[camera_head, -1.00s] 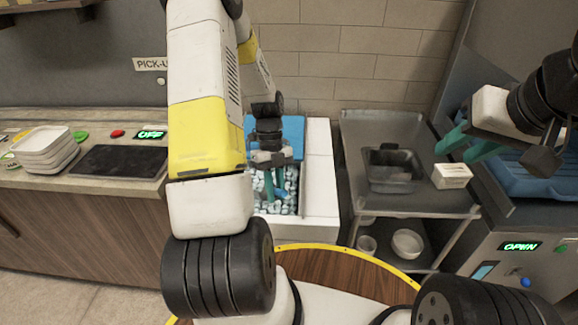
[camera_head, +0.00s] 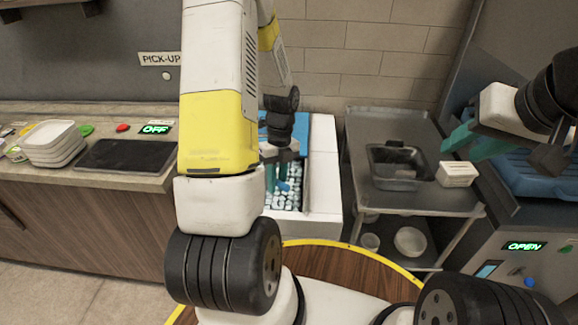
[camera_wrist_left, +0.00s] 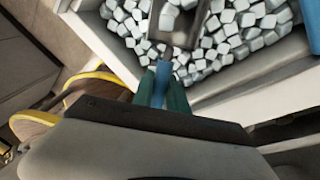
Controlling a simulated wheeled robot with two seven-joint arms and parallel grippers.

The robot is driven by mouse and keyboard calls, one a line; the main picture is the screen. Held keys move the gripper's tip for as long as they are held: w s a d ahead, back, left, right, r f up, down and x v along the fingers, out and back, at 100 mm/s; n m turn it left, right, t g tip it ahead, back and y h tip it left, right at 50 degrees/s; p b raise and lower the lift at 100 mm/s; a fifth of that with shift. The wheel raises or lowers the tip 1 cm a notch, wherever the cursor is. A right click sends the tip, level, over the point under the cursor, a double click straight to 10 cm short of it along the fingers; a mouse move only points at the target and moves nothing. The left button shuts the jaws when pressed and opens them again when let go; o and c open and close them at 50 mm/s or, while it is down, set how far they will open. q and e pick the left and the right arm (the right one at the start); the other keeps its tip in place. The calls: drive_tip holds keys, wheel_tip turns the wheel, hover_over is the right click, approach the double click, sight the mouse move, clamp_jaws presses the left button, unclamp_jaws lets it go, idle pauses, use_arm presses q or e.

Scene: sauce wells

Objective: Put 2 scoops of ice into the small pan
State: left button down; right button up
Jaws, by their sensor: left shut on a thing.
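My left gripper (camera_head: 277,172) is over the ice bin and shut on the blue handle (camera_wrist_left: 163,82) of a scoop. The scoop's grey metal head (camera_wrist_left: 183,30) shows in the left wrist view among the ice cubes (camera_wrist_left: 228,38), with at least one cube in it. In the head view the arm and gripper hide much of the scoop. The small pan (camera_head: 402,181), dark metal and rectangular, sits on the metal side table to the right; its inside looks empty of ice. My right gripper (camera_head: 472,144) is open and empty, above and right of the pan.
The white ice bin (camera_head: 322,180) has a blue lid at the back. A small white box (camera_head: 456,174) stands right of the pan on the metal table (camera_head: 372,125). Bowls sit on its lower shelf. A counter at left holds stacked white trays (camera_head: 52,146) and a dark plate.

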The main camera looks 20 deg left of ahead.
sight(283, 185)
use_arm(q)
drive_tip(key=shift+s+d+r, duration=0.2)
drive_tip(key=shift+d+r, duration=0.1)
drive_tip(key=shift+r, duration=0.3)
drive_tip(key=shift+s+d+r, duration=0.2)
drive_tip(key=shift+d+r, duration=0.1)
drive_tip(key=shift+r, duration=0.3)
drive_tip(key=shift+s+d+r+t+y, duration=0.5)
drive_tip(key=shift+s+d+r+y, duration=0.25)
drive_tip(key=shift+d+r, duration=0.2)
